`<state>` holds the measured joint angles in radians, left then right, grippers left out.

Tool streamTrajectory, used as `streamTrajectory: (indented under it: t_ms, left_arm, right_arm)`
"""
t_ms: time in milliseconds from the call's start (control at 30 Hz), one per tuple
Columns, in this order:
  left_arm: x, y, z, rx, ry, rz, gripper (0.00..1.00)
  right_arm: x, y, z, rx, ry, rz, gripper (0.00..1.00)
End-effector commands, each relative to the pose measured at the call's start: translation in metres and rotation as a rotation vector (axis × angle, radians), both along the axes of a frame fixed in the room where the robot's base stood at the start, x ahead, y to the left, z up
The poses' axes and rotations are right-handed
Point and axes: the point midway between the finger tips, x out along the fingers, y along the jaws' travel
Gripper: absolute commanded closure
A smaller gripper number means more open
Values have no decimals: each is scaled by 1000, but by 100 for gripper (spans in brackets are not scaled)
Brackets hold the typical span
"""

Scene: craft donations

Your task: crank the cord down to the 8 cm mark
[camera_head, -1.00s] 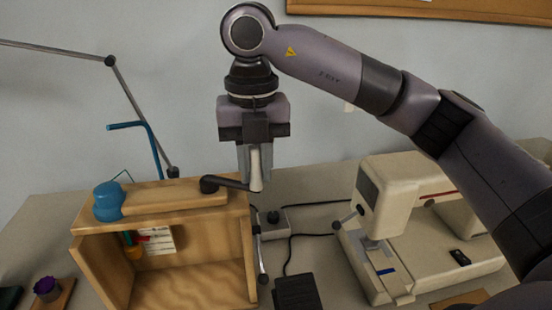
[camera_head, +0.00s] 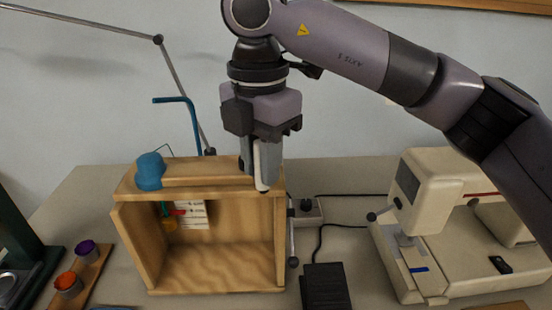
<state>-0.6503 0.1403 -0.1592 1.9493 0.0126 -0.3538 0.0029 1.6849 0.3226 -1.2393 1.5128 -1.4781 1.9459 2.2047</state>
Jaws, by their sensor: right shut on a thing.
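A wooden box frame (camera_head: 150,252) with an open front stands on the table. A blue drum (camera_head: 150,172) sits at the left of its top. Inside hangs a yellow-orange weight (camera_head: 170,225), with a small red piece and a green piece by a white marked card (camera_head: 193,214). The card's marks are too small to read. My right gripper (camera_head: 264,178) points down over the box's right top and is shut on the pale crank handle (camera_head: 264,186). The crank arm is mostly hidden behind the fingers. My left gripper is out of view.
A cream sewing machine (camera_head: 430,180) stands at the right. A black pedal (camera_head: 326,287) and a grey switch box (camera_head: 305,212) with cables lie between. A blue bent rod (camera_head: 190,110) rises behind the box.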

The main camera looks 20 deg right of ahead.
Motion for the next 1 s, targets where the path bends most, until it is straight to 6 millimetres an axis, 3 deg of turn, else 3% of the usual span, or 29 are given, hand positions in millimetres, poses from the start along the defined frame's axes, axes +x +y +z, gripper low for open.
streamTrajectory:
  t_ms: [667,700,767,1000]
  left_arm:
    - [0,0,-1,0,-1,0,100]
    - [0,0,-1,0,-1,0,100]
    - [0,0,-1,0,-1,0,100]
    - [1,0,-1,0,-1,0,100]
  right_arm:
    - [0,9,3,9,-3,13,100]
    - [0,9,3,9,-3,13,70]
    - [0,9,3,9,-3,13,51]
    - [0,8,1,6,-1,12,51]
